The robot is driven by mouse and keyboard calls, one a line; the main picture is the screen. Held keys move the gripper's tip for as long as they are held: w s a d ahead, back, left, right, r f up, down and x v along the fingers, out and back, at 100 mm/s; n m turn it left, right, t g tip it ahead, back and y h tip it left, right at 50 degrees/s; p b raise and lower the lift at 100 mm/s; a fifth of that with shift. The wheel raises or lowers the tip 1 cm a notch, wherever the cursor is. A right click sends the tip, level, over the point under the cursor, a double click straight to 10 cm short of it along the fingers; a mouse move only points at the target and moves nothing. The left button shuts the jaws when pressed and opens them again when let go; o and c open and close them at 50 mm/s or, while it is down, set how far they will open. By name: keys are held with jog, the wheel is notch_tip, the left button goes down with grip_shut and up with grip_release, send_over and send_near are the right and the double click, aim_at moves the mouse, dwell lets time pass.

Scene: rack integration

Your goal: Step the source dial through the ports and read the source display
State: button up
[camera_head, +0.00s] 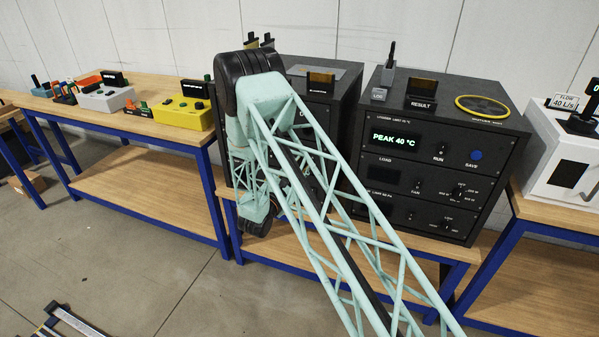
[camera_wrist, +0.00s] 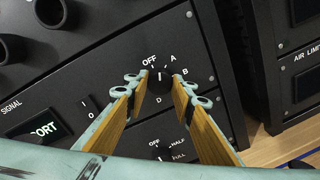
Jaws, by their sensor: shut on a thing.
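The source dial (camera_wrist: 160,80) is a small black knob on a black panel in the wrist view. Labels OFF, A, B and D show around it. A white mark on the knob points up, near OFF and A; I cannot tell exactly which it meets. My gripper (camera_wrist: 159,88) is shut on the dial, with one wood-faced finger on each side. In the head view my arm hides the dial and my fingertips.
An I/O switch (camera_wrist: 98,112) sits left of the dial and a HALF/FULL knob (camera_wrist: 162,153) below it. Dark round sockets (camera_wrist: 52,12) are at the upper left. In the head view, a black rack unit (camera_head: 440,150) showing "PEAK 40 °C" stands close on the right.

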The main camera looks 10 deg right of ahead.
jog(key=m+b, duration=0.4)
jog(key=b, duration=0.1)
jog(key=shift+f+m, duration=0.1)
jog(key=shift+m, duration=0.3)
jog(key=shift+m+b, duration=0.3)
jog(key=shift+b, duration=0.1)
jog(key=o, duration=0.8)
jog(key=shift+o, duration=0.2)
jog(key=shift+s, duration=0.15)
jog(key=v, duration=1.1)
jog(key=shift+s+r, duration=0.25)
jog(key=shift+s, duration=0.1)
jog(key=shift+a, duration=0.1)
